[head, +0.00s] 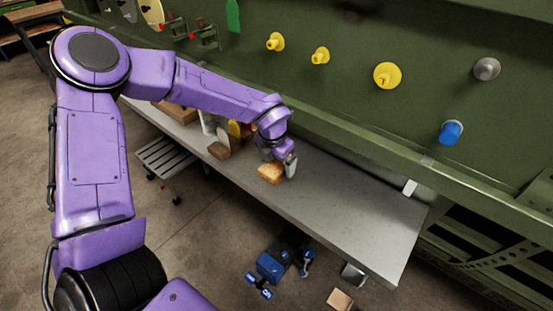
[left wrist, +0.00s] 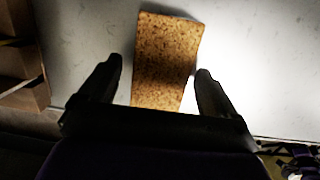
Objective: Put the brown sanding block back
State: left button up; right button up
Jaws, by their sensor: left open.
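The brown sanding block (head: 270,173) is a speckled, cork-coloured block on the grey workbench (head: 345,222), near its front edge. In the left wrist view the block (left wrist: 167,55) lies ahead of and between the two fingers. My left gripper (head: 278,160) is right over the block in the head view. The gripper hides part of the block in the head view. My right gripper is in neither view.
A darker brown block (head: 218,150) and a yellow item (head: 235,128) stand further left on the bench. The green fuselage wall (head: 350,110) with yellow, grey and blue knobs rises behind. The bench's right part is mostly clear. Blue gear (head: 272,266) lies on the floor.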

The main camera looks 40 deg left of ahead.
aim_at(273, 169)
pick_arm(q)
notch_tip(273, 169, up, 12)
jog(key=s+b, duration=0.1)
jog(key=s, duration=0.1)
jog(key=shift+d, duration=0.15)
jog(key=shift+f, duration=0.1)
